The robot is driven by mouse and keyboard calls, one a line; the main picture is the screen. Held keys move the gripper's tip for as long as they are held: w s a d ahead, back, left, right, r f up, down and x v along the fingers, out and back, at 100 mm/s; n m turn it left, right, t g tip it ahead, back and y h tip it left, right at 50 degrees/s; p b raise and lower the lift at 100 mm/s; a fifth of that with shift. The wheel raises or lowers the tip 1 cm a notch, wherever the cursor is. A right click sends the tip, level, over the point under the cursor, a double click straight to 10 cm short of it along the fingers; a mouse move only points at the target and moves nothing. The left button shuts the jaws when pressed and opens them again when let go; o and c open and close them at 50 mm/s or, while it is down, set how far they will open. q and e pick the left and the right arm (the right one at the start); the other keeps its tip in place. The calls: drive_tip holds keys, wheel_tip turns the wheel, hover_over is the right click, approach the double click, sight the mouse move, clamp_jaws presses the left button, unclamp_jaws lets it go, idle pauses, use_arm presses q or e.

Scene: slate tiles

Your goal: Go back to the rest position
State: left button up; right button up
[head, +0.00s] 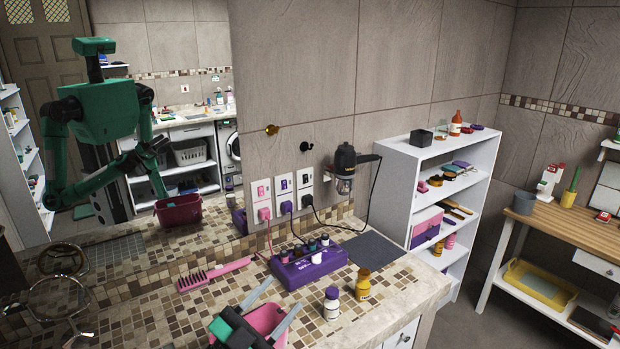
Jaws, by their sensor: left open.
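My left gripper (284,293) shows at the bottom middle of the head view, with its two grey fingers spread apart. It is over or just in front of a pink bin (268,318) on the tiled counter (215,320), and it partly hides that bin. I see nothing between the fingers. My right gripper does not show directly. A mirror (190,60) on the left reflects my green body and arms.
A purple box (308,266) with bottles, a pink comb (214,274), a white bottle (331,303) and a yellow bottle (363,284) are on the counter near the gripper. A round-framed stand (65,290) is at left. White shelves (398,190) and a wooden table (570,228) are at right.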

use_arm(q)
drive_tip(key=s+a+f+n+g+y, duration=0.2)
drive_tip(key=s+a+f+n+y, duration=0.2)
drive_tip(key=a+f+n+y, duration=1.2)
drive_tip(key=s+a+f+m+g+y, duration=0.1)
drive_tip(key=s+f+g, duration=0.45)
drive_tip(key=s, duration=0.45)
drive_tip(key=s+f+m+g, duration=0.1)
drive_tip(key=s+f+g, duration=0.5)
drive_tip(key=s, duration=0.4)
drive_tip(key=s+f+x, duration=0.1)
drive_tip(key=s+x, duration=0.2)
drive_tip(key=x, duration=1.2)
drive_tip(key=s+a+x, duration=0.1)
drive_tip(key=s+x, duration=0.3)
drive_tip(key=x, duration=1.1)
drive_tip(key=s+a+f+g, duration=0.1)
drive_tip(key=s+a+f, duration=0.1)
drive_tip(key=s+f, duration=1.7)
wheel_tip(320, 180, down, 2)
drive_tip(key=shift+s+a+f, duration=0.1)
drive_tip(key=shift+s+a, duration=0.3)
